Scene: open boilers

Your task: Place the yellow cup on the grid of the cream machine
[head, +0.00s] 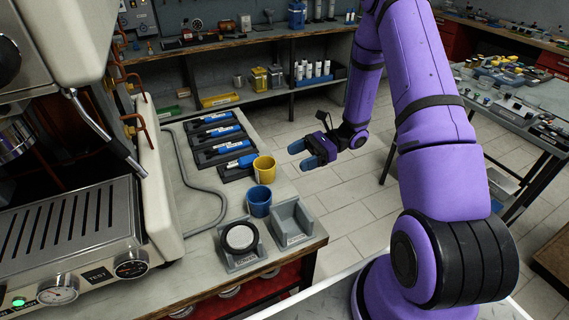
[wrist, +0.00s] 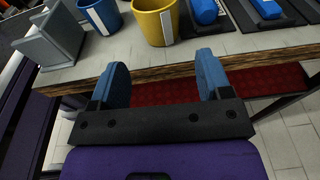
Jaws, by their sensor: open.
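The yellow cup (head: 265,169) stands upright near the right edge of the workbench, just behind a blue cup (head: 258,200). In the wrist view the yellow cup (wrist: 157,20) is beyond the fingertips, with a pale strip on its side. My gripper (head: 303,154) is open and empty, out past the bench edge to the right of the cup. Its blue fingers (wrist: 161,72) point toward the bench and touch nothing. The cream machine (head: 160,190) stands at the left, with its slatted metal grid (head: 70,225) bare.
Behind the yellow cup lie several black trays with blue tools (head: 220,130). In front are a grey holder with a round black-rimmed part (head: 240,240) and an empty grey holder (head: 292,222). A grey hose (head: 190,180) runs between machine and trays. A lever (head: 105,135) hangs above the grid.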

